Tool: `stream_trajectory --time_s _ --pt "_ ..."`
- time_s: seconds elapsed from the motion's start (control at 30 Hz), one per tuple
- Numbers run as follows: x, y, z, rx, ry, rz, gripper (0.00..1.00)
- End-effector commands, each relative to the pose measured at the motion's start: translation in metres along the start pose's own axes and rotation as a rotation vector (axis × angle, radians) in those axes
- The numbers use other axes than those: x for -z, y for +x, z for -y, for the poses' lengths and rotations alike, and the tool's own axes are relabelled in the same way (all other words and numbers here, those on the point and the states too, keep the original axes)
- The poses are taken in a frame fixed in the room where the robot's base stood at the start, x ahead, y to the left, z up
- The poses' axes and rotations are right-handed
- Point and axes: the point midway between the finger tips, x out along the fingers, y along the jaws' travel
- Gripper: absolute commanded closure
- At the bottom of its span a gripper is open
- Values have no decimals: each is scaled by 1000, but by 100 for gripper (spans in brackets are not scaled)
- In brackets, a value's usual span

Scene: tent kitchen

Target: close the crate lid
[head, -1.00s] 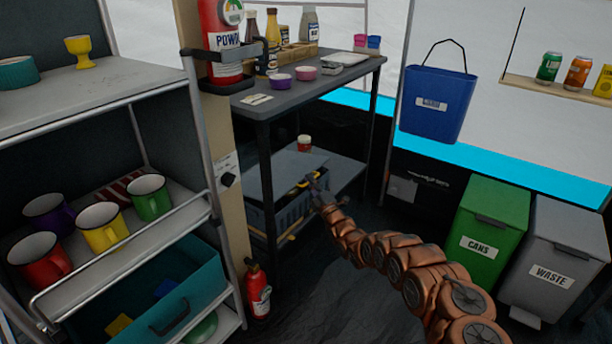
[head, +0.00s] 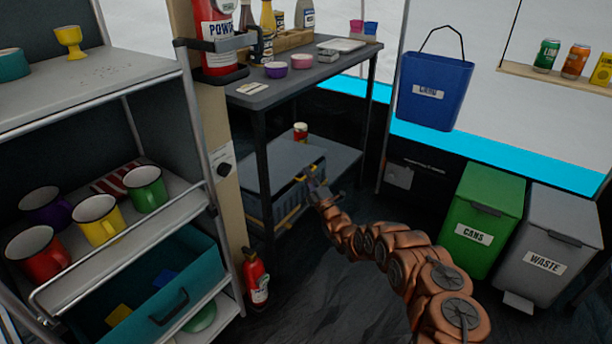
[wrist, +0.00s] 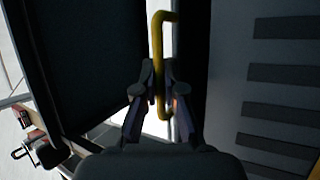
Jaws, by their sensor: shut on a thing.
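The grey crate (head: 262,207) with slatted sides sits on the low shelf under the dark table. Its flat grey lid (head: 283,158) shows above it, and I cannot tell from the head view how far it is tilted. A yellow handle (wrist: 158,40) is between my fingers in the wrist view. My gripper (wrist: 160,92) is shut on this handle; in the head view my gripper (head: 314,181) is at the lid's front right edge. A dark panel (wrist: 85,45) lies left of the handle, and a slotted grey wall (wrist: 285,85) lies right of it.
A red-and-white jar (head: 300,132) stands behind the lid. A table leg (head: 264,185) crosses in front of the crate. A mug shelf (head: 120,230) and a small extinguisher (head: 256,280) stand left. Green (head: 480,220) and grey (head: 550,245) bins stand right. Dark floor lies between.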

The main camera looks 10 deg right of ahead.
Motion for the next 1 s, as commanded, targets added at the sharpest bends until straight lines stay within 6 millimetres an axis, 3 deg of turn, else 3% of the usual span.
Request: stream_trajectory --time_s 0.1,0.13,0.23,0.73,1.0 --pt "5 1 2 3 3 -9 100" --pt "6 1 2 3 3 -9 90" --pt "6 1 2 3 3 -9 80" --pt "3 -2 1 2 1 -6 80" --pt "2 -22 1 4 1 -4 80"
